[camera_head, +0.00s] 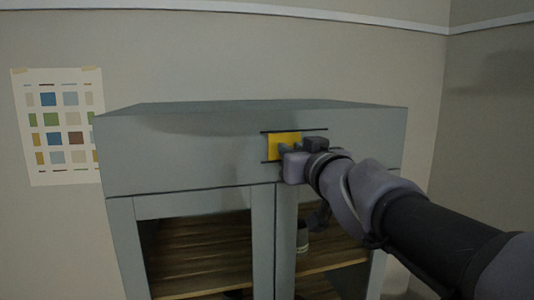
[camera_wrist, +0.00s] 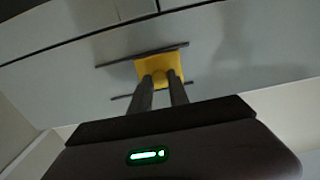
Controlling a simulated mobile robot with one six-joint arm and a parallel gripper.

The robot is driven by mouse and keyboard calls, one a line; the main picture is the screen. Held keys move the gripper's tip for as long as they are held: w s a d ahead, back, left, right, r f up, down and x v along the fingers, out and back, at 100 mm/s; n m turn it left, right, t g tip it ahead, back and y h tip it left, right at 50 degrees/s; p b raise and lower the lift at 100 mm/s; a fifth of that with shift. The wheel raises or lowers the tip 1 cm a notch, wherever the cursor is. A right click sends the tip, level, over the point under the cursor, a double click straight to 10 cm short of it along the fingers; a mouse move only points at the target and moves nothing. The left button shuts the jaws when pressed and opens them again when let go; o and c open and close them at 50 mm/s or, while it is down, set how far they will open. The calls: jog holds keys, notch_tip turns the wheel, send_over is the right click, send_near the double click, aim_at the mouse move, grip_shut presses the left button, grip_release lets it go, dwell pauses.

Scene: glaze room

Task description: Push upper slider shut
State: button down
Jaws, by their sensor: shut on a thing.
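The upper slider is a yellow plate (camera_head: 280,148) between two short dark rails (camera_head: 294,131) on the upper front of a grey cabinet (camera_head: 180,160). My gripper (camera_head: 288,152) is in front of the plate and hides its lower right part. In the wrist view, the yellow slider (camera_wrist: 152,69) sits toward the right end of the rails, with bare grey front to its left. My two fingers (camera_wrist: 162,82) are shut on a raised yellow part of it.
Below, the cabinet has open bays with a wooden shelf (camera_head: 205,262). A small grey cup-like thing (camera_head: 302,237) stands on the shelf at right, partly behind my arm. A colour chart (camera_head: 62,125) hangs on the wall at left. The cabinet top is bare.

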jog(key=c, duration=1.3)
grip_release()
jog(key=shift+a, duration=0.15)
jog(key=shift+s+a, duration=0.1)
jog(key=shift+a, duration=0.1)
jog(key=p+v, duration=0.5)
jog(key=v, duration=1.2)
jog(key=s+d+f+m+g+h+b, duration=0.2)
jog(key=d+f+m+h+b, duration=0.2)
jog(key=f+b, duration=1.15)
jog(key=s+d+f+m+g+h+b, duration=0.1)
jog(key=d+f+m+g+h+b, duration=0.25)
jog(key=f+b, duration=1.2)
jog(key=s+a+f+g+y+b, duration=0.1)
jog(key=s+a+f+g+b, duration=0.1)
jog(key=f, duration=0.9)
jog(key=s+a+f+g+y+b, duration=0.2)
jog(key=s+a+f+b, duration=0.2)
jog(key=f, duration=0.7)
jog(key=s+a+f+g+y+b, duration=0.2)
jog(key=s+f, duration=0.3)
jog(key=f, duration=0.7)
jog(key=shift+s+a+n+y+b, duration=0.25)
jog(key=shift+a+n+b, duration=0.1)
jog(key=shift+a+b, duration=0.3)
